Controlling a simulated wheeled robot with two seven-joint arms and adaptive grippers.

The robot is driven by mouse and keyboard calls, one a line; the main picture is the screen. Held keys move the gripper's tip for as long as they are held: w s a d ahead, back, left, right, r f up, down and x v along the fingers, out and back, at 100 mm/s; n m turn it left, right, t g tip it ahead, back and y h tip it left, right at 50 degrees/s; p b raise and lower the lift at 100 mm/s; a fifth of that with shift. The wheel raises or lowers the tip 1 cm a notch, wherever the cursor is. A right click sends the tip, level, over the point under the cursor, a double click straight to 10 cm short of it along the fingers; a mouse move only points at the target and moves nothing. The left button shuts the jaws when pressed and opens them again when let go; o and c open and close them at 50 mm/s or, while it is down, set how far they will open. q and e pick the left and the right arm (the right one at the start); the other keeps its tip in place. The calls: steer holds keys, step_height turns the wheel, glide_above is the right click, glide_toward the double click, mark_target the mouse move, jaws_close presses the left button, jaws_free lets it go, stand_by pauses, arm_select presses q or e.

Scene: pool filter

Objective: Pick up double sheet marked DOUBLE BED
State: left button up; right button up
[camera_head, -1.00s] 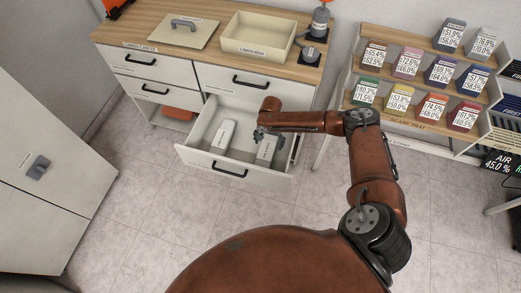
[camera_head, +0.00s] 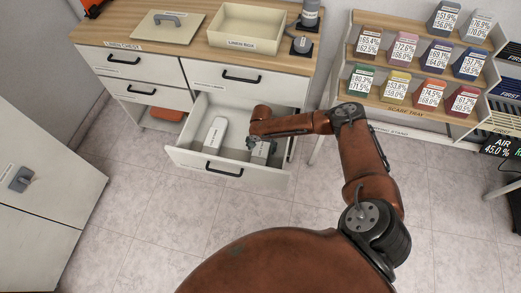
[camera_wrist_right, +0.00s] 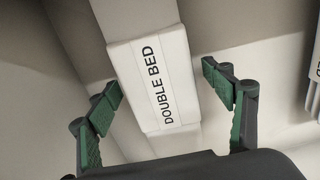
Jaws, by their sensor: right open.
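The double sheet, a pale folded pack, lies in the open drawer; in the right wrist view (camera_wrist_right: 158,85) its label reads DOUBLE BED. In the head view the sheet (camera_head: 262,155) shows at the drawer's right side, partly covered by my gripper. My right gripper (camera_head: 257,145) is over it, pointing down. In the wrist view the right gripper (camera_wrist_right: 163,92) is open, with one green-padded finger on each side of the sheet and gaps between pads and pack. My left gripper is not in view.
The open drawer (camera_head: 205,167) has walls close around the gripper. A second white pack (camera_head: 215,134) lies in its left part. A linen box (camera_head: 250,28) and a lid (camera_head: 163,25) are on the chest top.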

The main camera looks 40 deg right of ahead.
steer(key=c, duration=1.4)
steer(key=shift+c, duration=0.8)
steer(key=shift+r, duration=0.25)
